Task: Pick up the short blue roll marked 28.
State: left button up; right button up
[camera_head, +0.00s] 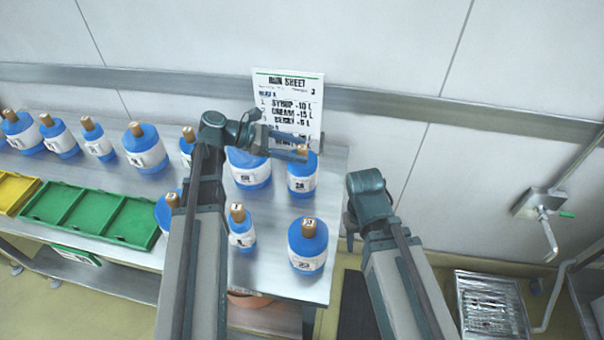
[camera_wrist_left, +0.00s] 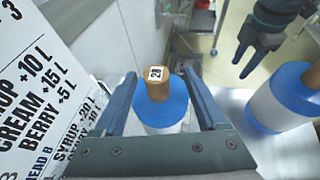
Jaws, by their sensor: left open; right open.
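The short blue roll (camera_head: 302,170) stands upright at the back right of the metal table, below the run sheet. Its label seems to read 28. In the left wrist view the roll (camera_wrist_left: 162,112) has a brown core with a small printed tag on top and sits between the finger pads. My left gripper (camera_head: 296,150) is open at the roll's top, its fingers on either side of the core; contact cannot be told. My right gripper (camera_head: 350,238) is open, off the table's right edge, and also shows in the left wrist view (camera_wrist_left: 243,62).
A larger blue roll (camera_head: 248,172) stands just left, and another blue roll (camera_head: 307,245) stands in front. More rolls line the table's left side by green trays (camera_head: 85,212) and a yellow tray (camera_head: 14,192). The run sheet (camera_head: 290,95) is close behind my left gripper.

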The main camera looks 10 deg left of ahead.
aim_at(312, 157)
pick_arm(q)
jog(key=b+x, duration=0.1)
jog(key=x, duration=0.4)
jog(key=shift+w, duration=0.15)
jog(key=shift+a+r, duration=0.1)
grip_shut()
dwell(1.1)
